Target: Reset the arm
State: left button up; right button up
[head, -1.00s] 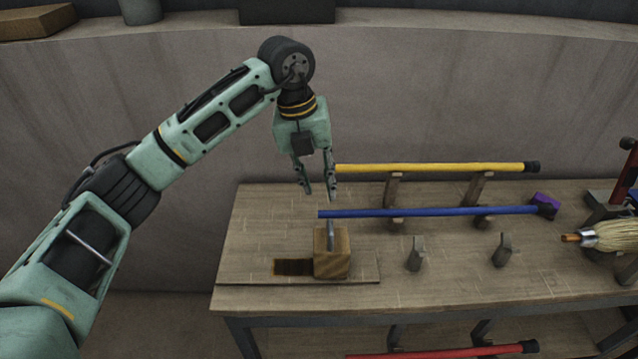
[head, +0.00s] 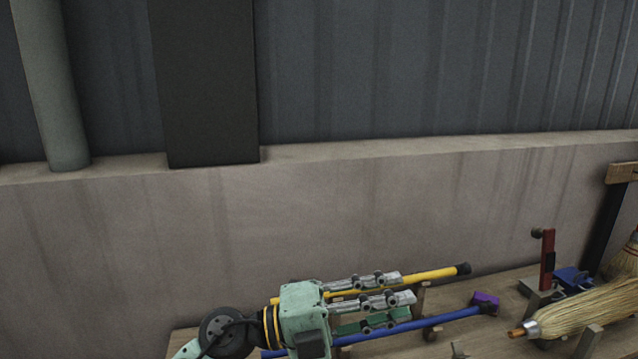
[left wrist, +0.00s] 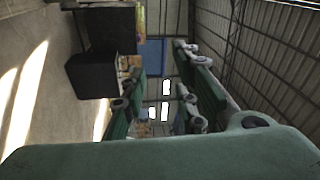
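My left gripper (head: 403,288) is at the bottom middle of the head view, pointing right. Its two fingers are apart with nothing between them. They show in front of the yellow and blue handles in the picture; I cannot tell the distance. In the left wrist view its fingers (left wrist: 160,105) are spread, with only the distant hall between them. The yellow handle (head: 438,274) and the blue handle (head: 425,323) lie on the bench, partly covered by my gripper. My right gripper is not in view.
A straw broom head (head: 580,308) lies at the right on the bench, near a red upright part (head: 547,260) and a purple block (head: 485,298). A plain wall (head: 330,220) stands behind the bench. A grey pipe (head: 50,90) and a dark panel (head: 205,80) rise above it.

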pick_arm(q)
jog(key=w+a+r+n+t+y, duration=0.1)
jog(key=w+a+n+t+y, duration=0.2)
jog(key=a+n+t, duration=0.45)
jog(key=w+a+r+n+t+y, duration=0.1)
jog(key=w+a+n+t+y, duration=0.3)
jog(key=n+t, duration=0.6)
jog(key=s+a+f+n+g+y, duration=0.3)
jog(key=a+f+n+y, duration=0.35)
jog(key=a+f, duration=0.4)
jog(key=s+a+f+n+g+y, duration=0.3)
jog(key=a+f+n+y, duration=0.35)
jog(key=f, duration=0.65)
jog(key=s+a+f+g, duration=0.1)
jog(key=s+f+g, duration=0.5)
jog(key=s, duration=0.6)
jog(key=s+a+f+g, duration=0.1)
jog(key=s+f+g, duration=0.4)
jog(key=s+f, duration=0.75)
jog(key=f, duration=1.1)
jog(key=s+f, duration=0.2)
jog(key=f, duration=1.1)
jog(key=s+a+f+g, duration=0.2)
jog(key=s+a+f, duration=0.1)
jog(key=s+f, duration=1.1)
jog(key=shift+s+a+f, duration=0.15)
jog(key=shift+s, duration=0.9)
